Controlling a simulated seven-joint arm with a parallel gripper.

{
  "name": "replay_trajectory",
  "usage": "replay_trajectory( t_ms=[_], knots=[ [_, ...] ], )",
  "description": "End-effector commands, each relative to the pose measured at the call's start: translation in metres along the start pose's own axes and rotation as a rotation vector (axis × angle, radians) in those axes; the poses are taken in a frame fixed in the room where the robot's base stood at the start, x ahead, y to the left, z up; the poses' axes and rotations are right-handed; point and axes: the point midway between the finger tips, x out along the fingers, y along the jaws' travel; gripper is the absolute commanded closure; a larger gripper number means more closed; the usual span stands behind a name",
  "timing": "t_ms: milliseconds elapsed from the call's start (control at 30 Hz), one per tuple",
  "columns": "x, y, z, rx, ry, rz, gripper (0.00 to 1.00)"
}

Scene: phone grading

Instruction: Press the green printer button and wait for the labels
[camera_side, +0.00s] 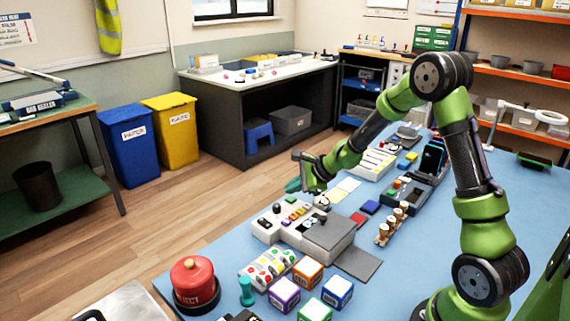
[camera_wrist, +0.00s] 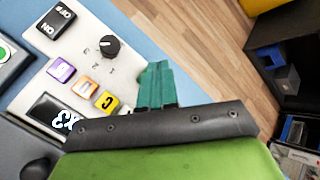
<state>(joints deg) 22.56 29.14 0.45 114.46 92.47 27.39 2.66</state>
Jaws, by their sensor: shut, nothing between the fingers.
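A light grey panel (camera_wrist: 125,75) fills the left of the wrist view. It has a black ON/OFF switch (camera_wrist: 55,20), a black knob (camera_wrist: 109,46), purple, orange and yellow keys and a dark display reading "x3". At the left edge, a round green button (camera_wrist: 3,52) on a dark housing is cut off by the frame. In the side view the grey machine (camera_side: 264,229) with small coloured keys stands on the blue table. My gripper (camera_side: 293,186) is shut and empty above its far left side; its teal fingers (camera_wrist: 157,82) show over the panel's right edge. Contact is not visible.
Cubes, including a blue one (camera_side: 338,291), a red round button (camera_side: 194,279) and a tray of coloured dots (camera_side: 267,268) stand at the front. A rack with brown-topped pegs (camera_side: 391,226) is to the right. Open floor lies beyond the table's left edge.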

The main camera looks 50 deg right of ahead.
Motion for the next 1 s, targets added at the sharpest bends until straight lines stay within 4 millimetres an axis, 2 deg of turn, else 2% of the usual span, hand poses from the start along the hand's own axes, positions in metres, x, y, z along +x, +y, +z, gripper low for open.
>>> replay_trajectory(
  t_ms=[1000],
  knots=[
    [0.0062,0.0047,-0.0045,-0.001,0.0,0.001,1.0]
  ],
)
